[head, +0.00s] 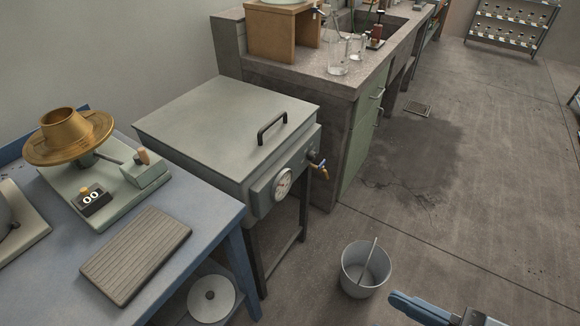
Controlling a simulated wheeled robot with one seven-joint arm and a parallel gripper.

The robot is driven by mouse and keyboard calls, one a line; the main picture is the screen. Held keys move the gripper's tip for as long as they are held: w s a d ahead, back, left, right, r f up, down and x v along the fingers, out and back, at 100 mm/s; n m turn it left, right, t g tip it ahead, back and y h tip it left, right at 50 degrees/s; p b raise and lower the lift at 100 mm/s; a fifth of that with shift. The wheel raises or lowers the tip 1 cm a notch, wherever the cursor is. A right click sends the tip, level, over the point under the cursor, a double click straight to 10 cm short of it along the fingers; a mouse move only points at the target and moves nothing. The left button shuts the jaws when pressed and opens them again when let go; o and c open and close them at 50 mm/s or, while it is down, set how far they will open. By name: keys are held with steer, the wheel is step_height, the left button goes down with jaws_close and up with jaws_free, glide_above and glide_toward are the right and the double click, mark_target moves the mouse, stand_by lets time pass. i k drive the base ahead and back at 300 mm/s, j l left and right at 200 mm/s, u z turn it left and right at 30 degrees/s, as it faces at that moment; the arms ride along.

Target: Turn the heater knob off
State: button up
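No part is clearly marked as the heater knob. A grey-green lidded tank (215,125) stands in the middle, with a black handle on its lid. Its front carries a round white-faced dial (283,184) and a brass tap with a blue lever (318,164). On the blue table at left, a pale apparatus (105,185) bears a brass bowl, a small black box with two white circles (92,200) and a brownish knob-like part (143,157). My gripper (440,312) shows only partly, blue and grey, at the bottom edge, apart from these; its opening is hidden.
A grey bucket (366,275) with a stick stands on the floor between the tank and my gripper. A ribbed mat (137,254) lies on the blue table (205,215). A concrete bench (300,72) holds glassware. The floor at right is mostly clear.

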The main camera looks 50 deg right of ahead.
mark_target(312, 156)
steer(key=k+l+z, duration=0.15)
steer(key=l+z, duration=0.75)
steer(key=l, duration=0.2)
